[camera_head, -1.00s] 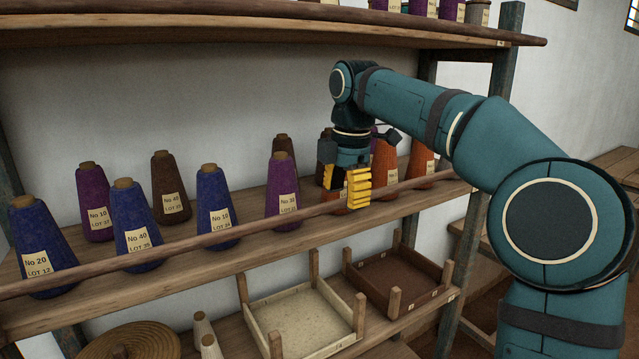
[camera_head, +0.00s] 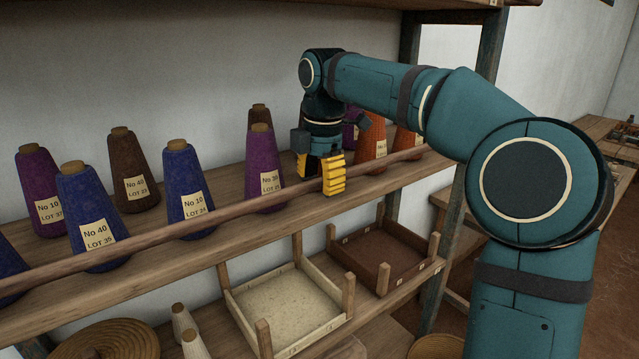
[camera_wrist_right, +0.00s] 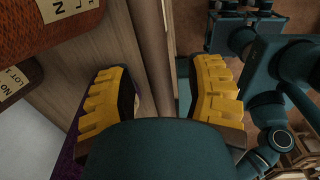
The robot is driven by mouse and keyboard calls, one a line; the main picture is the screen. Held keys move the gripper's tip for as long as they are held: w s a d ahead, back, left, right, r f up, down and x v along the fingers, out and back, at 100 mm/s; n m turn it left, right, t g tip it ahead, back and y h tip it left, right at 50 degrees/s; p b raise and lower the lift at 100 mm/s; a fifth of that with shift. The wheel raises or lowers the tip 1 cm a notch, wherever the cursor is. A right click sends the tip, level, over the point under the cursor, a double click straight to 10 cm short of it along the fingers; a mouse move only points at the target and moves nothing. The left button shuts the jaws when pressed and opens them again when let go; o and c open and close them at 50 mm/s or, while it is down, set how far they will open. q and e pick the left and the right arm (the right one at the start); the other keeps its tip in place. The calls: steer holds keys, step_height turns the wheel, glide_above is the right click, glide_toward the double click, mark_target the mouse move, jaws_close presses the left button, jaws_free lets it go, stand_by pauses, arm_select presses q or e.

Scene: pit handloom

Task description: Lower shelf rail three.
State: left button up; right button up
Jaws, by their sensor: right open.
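The shelf rail (camera_head: 150,241) is a long thin wooden bar along the front of the middle shelf, in front of the yarn cones. It runs from the left edge of the head view up to the right. My right gripper (camera_head: 321,172) points down at the rail, its yellow fingers apart. In the right wrist view the rail (camera_wrist_right: 153,50) runs between the open fingers (camera_wrist_right: 163,98), one finger on each side, with no clear sign of a grip. My left gripper is out of view.
Purple, brown, blue and orange cones stand close behind the rail, including a purple No 30 cone (camera_head: 264,170) just left of my gripper. Below are a cream tray (camera_head: 345,327) and a brown tray (camera_head: 433,268) with corner posts. A dark upright (camera_head: 487,50) stands right.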

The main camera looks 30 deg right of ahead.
steer(key=shift+f, duration=0.15)
jaws_close()
stand_by(0.4)
